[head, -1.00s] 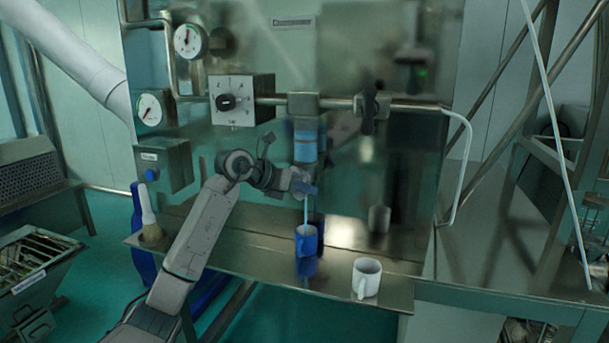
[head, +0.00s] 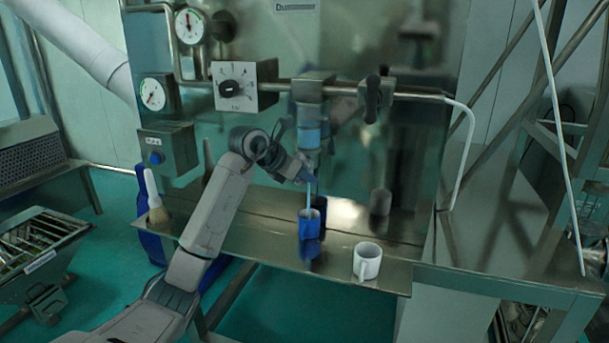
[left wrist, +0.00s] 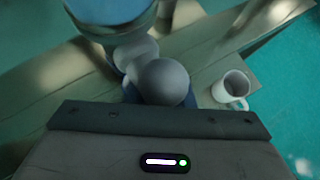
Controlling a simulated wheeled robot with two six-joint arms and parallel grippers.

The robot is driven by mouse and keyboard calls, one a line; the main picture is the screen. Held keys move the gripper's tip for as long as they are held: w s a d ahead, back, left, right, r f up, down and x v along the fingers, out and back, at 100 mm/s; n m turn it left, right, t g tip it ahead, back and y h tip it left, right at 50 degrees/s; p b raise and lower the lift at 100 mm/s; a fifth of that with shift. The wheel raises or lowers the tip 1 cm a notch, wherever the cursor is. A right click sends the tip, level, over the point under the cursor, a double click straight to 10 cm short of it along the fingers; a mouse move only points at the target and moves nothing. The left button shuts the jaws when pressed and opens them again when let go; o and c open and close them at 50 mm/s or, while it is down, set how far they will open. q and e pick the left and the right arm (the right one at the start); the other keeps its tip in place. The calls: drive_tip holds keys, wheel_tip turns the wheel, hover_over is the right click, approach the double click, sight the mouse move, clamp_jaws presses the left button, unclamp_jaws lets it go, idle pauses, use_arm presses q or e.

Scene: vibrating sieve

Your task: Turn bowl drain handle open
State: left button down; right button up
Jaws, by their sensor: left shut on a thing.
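A blue-banded clear bowl (head: 308,138) hangs under a metal block on the pipe. My left gripper (head: 304,174) is at the drain just below it, shut on the drain handle. In the left wrist view, the handle's round grey knob (left wrist: 164,82) shows beyond the gripper's dark front edge, with the bowl (left wrist: 108,12) above. The fingertips are hidden there. A thin pale blue stream (head: 308,196) runs from below the gripper down to the blue cup (head: 309,226) on the shelf. My right gripper is not in view.
A white mug (head: 367,262) stands right of the blue cup on the metal shelf (head: 260,222); a brush (head: 155,200) stands at its left end. The dial box (head: 242,87), pipe and black valve handle (head: 373,96) are above. The shelf's left middle is clear.

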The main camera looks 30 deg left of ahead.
use_arm(q)
drive_tip(key=c, duration=1.3)
unclamp_jaws()
drive_tip(key=b+v, duration=0.3)
drive_tip(key=v, duration=0.7)
drive_tip(key=shift+s+a+r+b, duration=0.1)
drive_tip(key=shift+s+r+b, duration=0.15)
drive_tip(key=shift+b, duration=0.05)
drive_tip(key=shift+f, duration=0.1)
